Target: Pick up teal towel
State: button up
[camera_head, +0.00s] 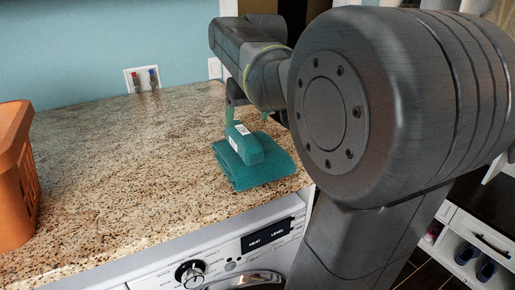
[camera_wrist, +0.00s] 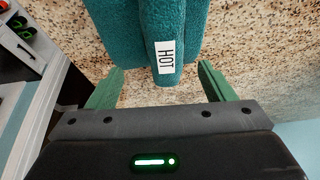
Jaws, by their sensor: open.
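The teal towel (camera_head: 252,163) lies folded on the granite counter near its front right edge, with a raised roll on top that bears white labels. In the wrist view the towel (camera_wrist: 132,40) fills the upper middle, and a white label (camera_wrist: 165,57) reads HOT. My gripper (camera_wrist: 160,84) is open, its green fingers apart on either side of the towel's raised near end. In the head view my gripper (camera_head: 247,118) is directly over the towel, pointing down. I cannot tell whether the fingers touch the towel.
An orange basket (camera_head: 14,175) stands at the left of the granite counter (camera_head: 120,150). The counter between it and the towel is clear. A white washing machine (camera_head: 215,262) is under the counter's front edge. A shelf with shoes (camera_head: 470,258) is at the lower right.

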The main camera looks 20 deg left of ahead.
aim_at(243, 130)
jog(key=x, duration=0.5)
jog(key=shift+s+a+f+p, duration=0.2)
jog(key=shift+s+f+p, duration=0.15)
jog(key=shift+f, duration=0.05)
jog(key=shift+w+a+f, duration=0.15)
jog(key=shift+w+f, duration=0.05)
jog(key=shift+f, duration=0.25)
jog(key=shift+f, duration=0.25)
jog(key=c, duration=1.6)
